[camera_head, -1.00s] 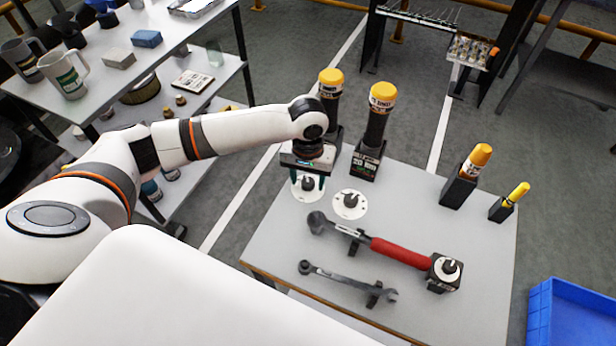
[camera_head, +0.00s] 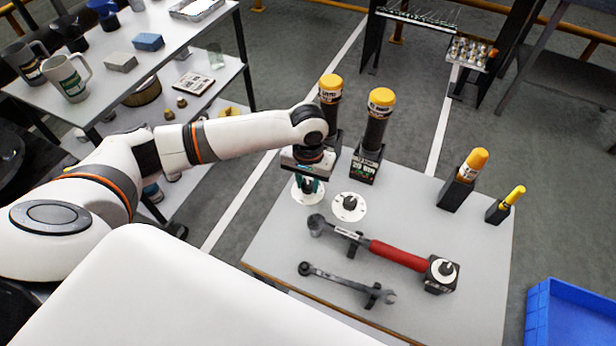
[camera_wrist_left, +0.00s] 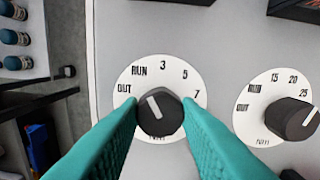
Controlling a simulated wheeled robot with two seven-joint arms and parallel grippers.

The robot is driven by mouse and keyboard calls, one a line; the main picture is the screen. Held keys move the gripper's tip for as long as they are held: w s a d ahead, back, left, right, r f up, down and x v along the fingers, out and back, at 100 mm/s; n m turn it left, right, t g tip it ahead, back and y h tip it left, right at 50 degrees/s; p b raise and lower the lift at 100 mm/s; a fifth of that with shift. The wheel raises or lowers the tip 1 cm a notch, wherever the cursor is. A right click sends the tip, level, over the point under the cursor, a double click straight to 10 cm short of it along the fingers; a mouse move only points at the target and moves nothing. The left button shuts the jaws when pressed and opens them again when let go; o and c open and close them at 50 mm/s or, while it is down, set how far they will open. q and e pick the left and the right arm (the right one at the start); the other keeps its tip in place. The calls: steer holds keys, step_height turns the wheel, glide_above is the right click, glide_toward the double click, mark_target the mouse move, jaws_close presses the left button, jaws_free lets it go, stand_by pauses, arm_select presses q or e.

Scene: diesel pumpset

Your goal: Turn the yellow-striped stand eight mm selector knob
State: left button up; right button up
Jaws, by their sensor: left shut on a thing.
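A black selector knob (camera_wrist_left: 160,113) with a white pointer line sits on a round white dial (camera_wrist_left: 146,72) marked OUT, RUN, 3, 5 and 7. Its pointer leans up and left, roughly between OUT and RUN. My left gripper (camera_wrist_left: 158,118), with teal fingers, is shut on this knob, one finger on each side. In the head view my left gripper (camera_head: 308,186) comes down over the left dial and hides most of it. A yellow-capped tool in a black stand (camera_head: 335,138) is just behind, partly hidden by my wrist. My right gripper is not in view.
A second dial (camera_head: 337,211), marked OUT, RUN, 15, 20 and 25, lies close to the right. Another yellow-capped stand (camera_head: 366,165) is behind it. A red-handled wrench (camera_head: 398,254) and a smaller wrench (camera_head: 340,280) lie in front. A blue crate (camera_head: 570,315) is at lower right.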

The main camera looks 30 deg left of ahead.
mark_target(308, 185)
arm_select(q)
steer(key=m+p, duration=0.6)
steer(key=shift+r+p, duration=0.3)
steer(key=shift+p, duration=0.1)
steer(key=m+p, duration=0.2)
steer(key=m, duration=0.1)
steer(key=shift+f, duration=0.1)
steer(key=shift+w+f+m+p, duration=0.1)
steer(key=shift+m+p, duration=0.7)
steer(key=shift+m, duration=1)
steer(key=o, duration=1)
step_height(308, 185, up, 12)
steer(key=shift+b, duration=0.75)
steer(key=shift+f, duration=0.1)
